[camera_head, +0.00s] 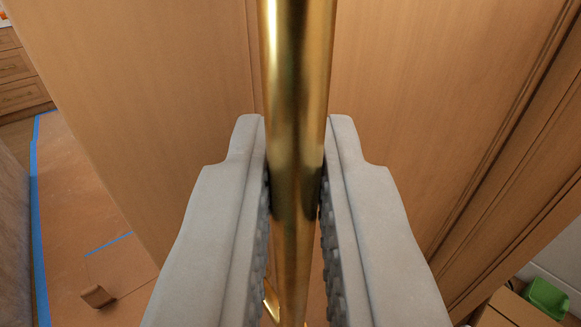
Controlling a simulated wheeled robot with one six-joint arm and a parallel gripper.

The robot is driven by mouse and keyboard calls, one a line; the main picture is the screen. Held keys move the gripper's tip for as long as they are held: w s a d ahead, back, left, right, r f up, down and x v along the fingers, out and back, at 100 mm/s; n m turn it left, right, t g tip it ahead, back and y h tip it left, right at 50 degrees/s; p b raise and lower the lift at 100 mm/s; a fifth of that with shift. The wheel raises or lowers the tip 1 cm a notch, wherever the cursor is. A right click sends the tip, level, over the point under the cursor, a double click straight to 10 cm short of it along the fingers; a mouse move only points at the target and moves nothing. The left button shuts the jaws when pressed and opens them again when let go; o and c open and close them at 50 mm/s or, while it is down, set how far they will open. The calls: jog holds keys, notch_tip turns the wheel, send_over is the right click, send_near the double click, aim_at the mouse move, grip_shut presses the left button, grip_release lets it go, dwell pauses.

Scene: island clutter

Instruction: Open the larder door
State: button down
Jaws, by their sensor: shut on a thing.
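The larder door (170,90) is a tall wooden panel behind my gripper, with a second wooden panel surface (410,90) to the right of the handle. A long brass bar handle (297,60) runs vertically down the middle of the view. My gripper (295,185) has its two grey fingers on either side of the handle and is shut on it. The dark ribbed pads press against the bar. The handle's lower end is partly hidden between the fingers. I cannot tell how far the door stands open.
Wooden drawers (22,78) stand at the far upper left. The brown floor (85,200) at left has blue tape lines (37,230) and a small brown block (97,296). A green container (546,297) sits near a cardboard-coloured box (510,310) at lower right.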

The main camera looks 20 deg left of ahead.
jog(key=shift+s+d+r, duration=0.2)
jog(key=shift+s+d, duration=0.05)
jog(key=shift+d, duration=0.25)
jog(key=c, duration=1.6)
grip_release()
jog(key=shift+w+d+f, duration=0.1)
jog(key=shift+v, duration=8.75)
